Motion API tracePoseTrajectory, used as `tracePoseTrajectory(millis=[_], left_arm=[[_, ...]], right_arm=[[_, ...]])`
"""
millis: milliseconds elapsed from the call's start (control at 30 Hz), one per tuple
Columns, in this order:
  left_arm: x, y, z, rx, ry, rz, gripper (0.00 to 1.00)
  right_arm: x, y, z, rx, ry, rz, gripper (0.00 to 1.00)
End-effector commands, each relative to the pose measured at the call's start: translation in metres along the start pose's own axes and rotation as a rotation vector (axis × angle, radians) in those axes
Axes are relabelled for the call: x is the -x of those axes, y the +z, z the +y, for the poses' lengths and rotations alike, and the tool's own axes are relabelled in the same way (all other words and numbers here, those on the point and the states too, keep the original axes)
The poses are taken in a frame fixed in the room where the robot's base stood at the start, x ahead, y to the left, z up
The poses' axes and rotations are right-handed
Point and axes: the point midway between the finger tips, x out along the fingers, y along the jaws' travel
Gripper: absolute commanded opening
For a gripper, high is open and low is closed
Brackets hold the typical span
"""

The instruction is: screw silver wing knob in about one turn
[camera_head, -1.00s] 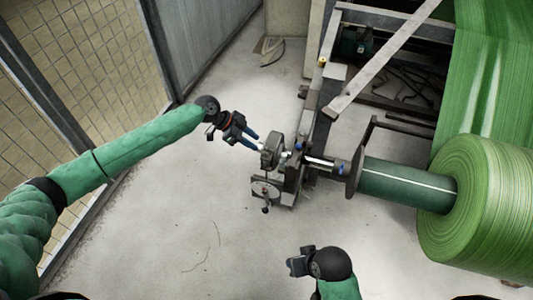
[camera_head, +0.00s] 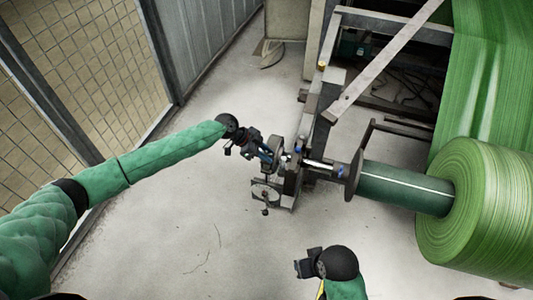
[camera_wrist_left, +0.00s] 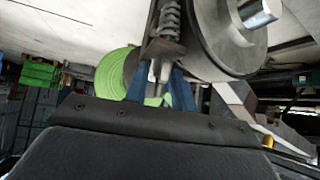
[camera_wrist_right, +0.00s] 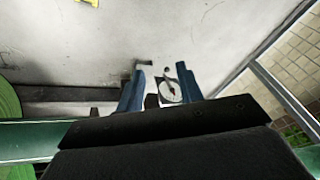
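A silver part that looks like the wing knob (camera_wrist_left: 154,73) shows between my left fingers in the left wrist view, below a spring. Its shape is partly hidden by the fingers. In the head view my left gripper (camera_head: 268,157) covers the knob at the left side of the shaft stand (camera_head: 291,186). The left fingers (camera_wrist_left: 163,88) are apart, one on each side of the silver part; I see no clear contact. My right gripper (camera_head: 304,263) is low in the head view, away from the stand. Its fingers are apart and empty in the right wrist view (camera_wrist_right: 160,90).
A round plate with a small crank (camera_head: 265,194) hangs at the stand's lower left. A dark flange (camera_head: 353,175) and green core (camera_head: 400,187) lead right to a big green roll (camera_head: 490,215). A mesh fence (camera_head: 80,85) stands left. The floor in front is clear.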

Motion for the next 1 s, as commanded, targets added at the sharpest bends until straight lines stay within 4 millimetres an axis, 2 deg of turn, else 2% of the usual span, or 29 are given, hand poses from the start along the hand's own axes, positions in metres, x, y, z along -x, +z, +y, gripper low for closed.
tracePoseTrajectory(millis=[33, 100, 133, 333, 433, 600, 1000], left_arm=[[0.0, 0.0, 0.0, 0.0, 0.0, 0.0, 0.15], [0.0, 0.0, 0.0, 0.0, 0.0, 0.0, 0.01], [0.0, 0.0, 0.0, 0.0, 0.0, 0.0, 0.0], [-0.002, 0.002, 0.0, -0.013, 0.013, 0.0, 0.0], [-0.004, 0.003, -0.001, -0.036, 0.035, -0.001, 0.0], [-0.002, 0.001, -0.001, -0.072, 0.07, 0.0, 0.0], [0.001, -0.001, -0.001, -0.084, 0.082, 0.001, 0.0]], right_arm=[[0.0, 0.0, 0.0, 0.0, 0.0, 0.0, 0.36], [0.0, 0.0, 0.0, 0.0, 0.0, 0.0, 0.36], [0.0, 0.0, 0.0, 0.0, 0.0, 0.0, 0.36], [-0.008, 0.0, -0.001, 0.001, -0.009, 0.014, 0.36], [-0.029, -0.005, -0.013, 0.012, -0.038, 0.053, 0.36], [-0.048, -0.007, -0.025, 0.02, -0.069, 0.098, 0.36], [-0.051, -0.008, -0.029, 0.022, -0.08, 0.113, 0.36]])
